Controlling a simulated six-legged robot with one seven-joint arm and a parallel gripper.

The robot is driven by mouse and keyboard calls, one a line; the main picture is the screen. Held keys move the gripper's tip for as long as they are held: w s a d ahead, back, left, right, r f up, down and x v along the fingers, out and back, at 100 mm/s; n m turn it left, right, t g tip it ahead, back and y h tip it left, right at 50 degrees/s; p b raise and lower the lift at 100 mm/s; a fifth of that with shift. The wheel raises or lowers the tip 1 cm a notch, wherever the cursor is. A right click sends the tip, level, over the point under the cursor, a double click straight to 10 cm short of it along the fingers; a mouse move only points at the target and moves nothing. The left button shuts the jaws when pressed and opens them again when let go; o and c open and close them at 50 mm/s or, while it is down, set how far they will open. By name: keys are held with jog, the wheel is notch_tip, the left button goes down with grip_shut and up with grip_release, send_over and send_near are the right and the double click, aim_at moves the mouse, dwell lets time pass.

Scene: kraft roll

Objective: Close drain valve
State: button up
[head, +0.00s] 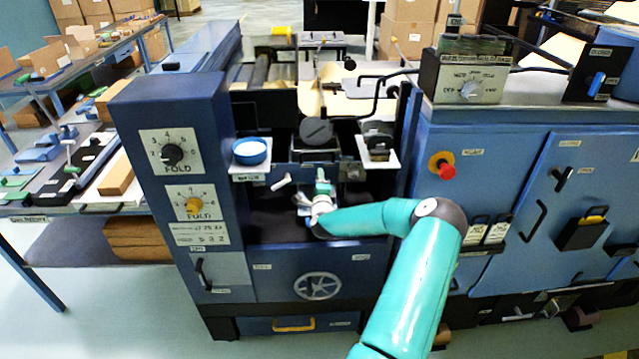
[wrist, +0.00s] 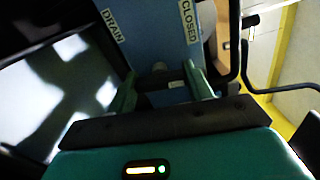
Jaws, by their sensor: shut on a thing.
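My gripper (head: 322,188) reaches into the open bay of the blue machine, below the grey round cap in the head view. In the wrist view my gripper (wrist: 160,78) has its two green fingers on either side of a small dark part of the drain valve (wrist: 160,68), and is shut on it. The DRAIN label (wrist: 110,26) is to the upper left of the fingers and the CLOSED label (wrist: 190,22) to the upper right. Much of the valve handle is hidden by the fingers and palm, so its exact angle cannot be told.
A blue-rimmed cup (head: 250,150) stands on a white ledge left of the bay. A black crank rod (head: 378,98) is above right. A white lever (head: 282,181) is just left of my gripper. A red button (head: 446,170) is on the right cabinet.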

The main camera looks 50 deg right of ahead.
jog(key=n, duration=0.5)
jog(key=shift+w+r+n, duration=0.1)
jog(key=shift+r+n, duration=0.05)
jog(key=shift+n, duration=0.25)
jog(key=n, duration=0.4)
jog(key=shift+n, duration=0.3)
jog(key=o, duration=1)
jog(key=shift+a, duration=0.1)
jog(key=v, duration=1.3)
jog(key=shift+s+a, duration=0.2)
jog(key=shift+s, duration=0.2)
